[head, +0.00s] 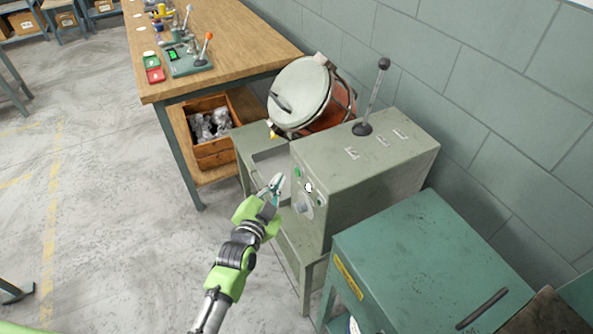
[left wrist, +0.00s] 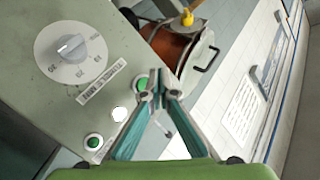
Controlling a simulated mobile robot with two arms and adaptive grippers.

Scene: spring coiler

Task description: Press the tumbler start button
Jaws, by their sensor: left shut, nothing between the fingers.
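The tumbler's grey-green control box (head: 365,170) stands right of centre in the head view. Its panel carries a grey dial (left wrist: 70,48), a green button (left wrist: 143,83), a white round piece (left wrist: 120,114) and another green button (left wrist: 94,141). I cannot read which button is start. The tumbler drum (head: 300,95), with a pale lid and handle, sits tilted behind the box. My left gripper (head: 277,181) is shut and empty, in front of the panel. In the left wrist view its fingertips (left wrist: 156,76) overlap the upper green button's edge; contact cannot be told.
A lever with a black knob (head: 372,95) rises from the box top. A teal cabinet (head: 430,255) stands close at right. A wooden bench (head: 215,50) with an open wooden crate (head: 215,155) below is behind. Free floor (head: 110,220) lies left.

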